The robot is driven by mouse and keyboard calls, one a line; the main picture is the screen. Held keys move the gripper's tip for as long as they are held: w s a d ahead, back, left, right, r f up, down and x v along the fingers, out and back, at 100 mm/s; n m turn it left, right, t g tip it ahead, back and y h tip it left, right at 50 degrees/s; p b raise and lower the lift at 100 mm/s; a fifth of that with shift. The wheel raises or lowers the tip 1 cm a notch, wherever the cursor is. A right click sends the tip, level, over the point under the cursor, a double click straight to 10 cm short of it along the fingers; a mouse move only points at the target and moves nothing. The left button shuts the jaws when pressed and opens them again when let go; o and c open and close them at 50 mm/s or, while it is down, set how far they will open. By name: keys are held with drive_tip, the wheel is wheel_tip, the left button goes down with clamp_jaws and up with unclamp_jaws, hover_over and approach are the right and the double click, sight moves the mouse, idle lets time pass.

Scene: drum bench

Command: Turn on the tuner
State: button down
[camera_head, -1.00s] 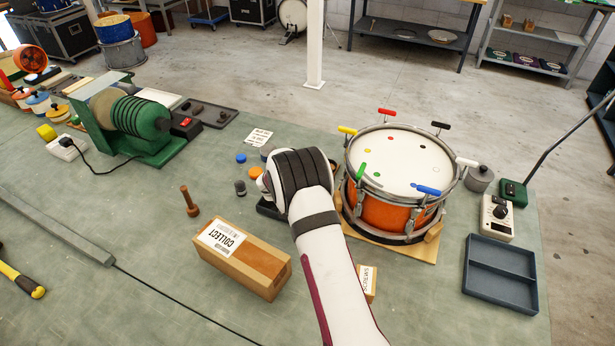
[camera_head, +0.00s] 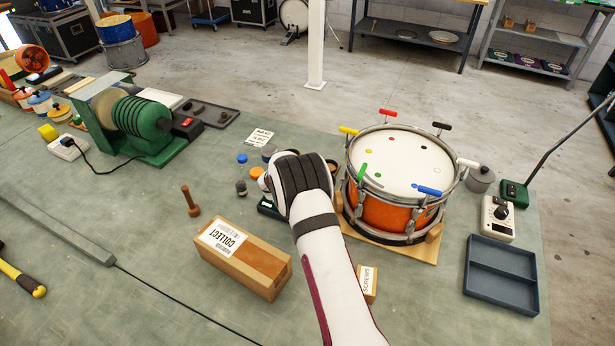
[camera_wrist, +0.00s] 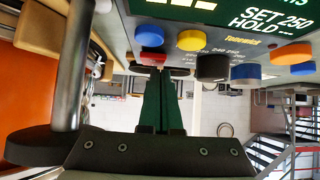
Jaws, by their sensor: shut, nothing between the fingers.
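The tuner (camera_head: 269,209) is mostly hidden behind my gripper in the head view. Only a dark corner with a bit of green shows, left of the drum. In the wrist view its face (camera_wrist: 290,44) fills the top right, with a green display reading "SET 250 HOLD" and printed lettering below it. A red button (camera_wrist: 152,61), a blue one and a yellow one show along its edge. My gripper (camera_wrist: 160,73) is shut and empty, its tips close to the red button. I cannot tell whether they touch it. The fingertips are hidden in the head view.
An orange drum (camera_head: 385,215) on a wooden base stands just right of my gripper. A cardboard box (camera_head: 242,258) and a wooden peg (camera_head: 190,201) are to the left. Small caps (camera_head: 242,158) lie beside the tuner. A divided tray (camera_head: 501,275) is at the right.

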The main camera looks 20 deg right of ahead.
drive_tip(key=shift+w+d, duration=0.1)
drive_tip(key=shift+d, duration=0.95)
drive_tip(key=v, duration=0.3)
drive_tip(key=a+v, duration=0.1)
drive_tip(key=v, duration=0.4)
drive_tip(key=shift+w+a, duration=0.25)
drive_tip(key=shift+a, duration=0.05)
drive_tip(key=s+a+r+g+y, duration=0.2)
drive_tip(key=s+r, duration=1.6)
drive_tip(key=s+a+r+n+t+y, duration=0.1)
drive_tip(key=s+a+r+n+y, duration=0.15)
drive_tip(key=s+a, duration=0.45)
drive_tip(key=s+a+r+n+t+y, duration=0.15)
drive_tip(key=s+a+y, duration=0.3)
drive_tip(key=s, duration=0.45)
drive_tip(key=s+f+g, duration=0.8)
drive_tip(key=s, duration=0.2)
drive_tip(key=shift+a+f+m, duration=0.3)
drive_tip(key=shift+a+m, duration=0.1)
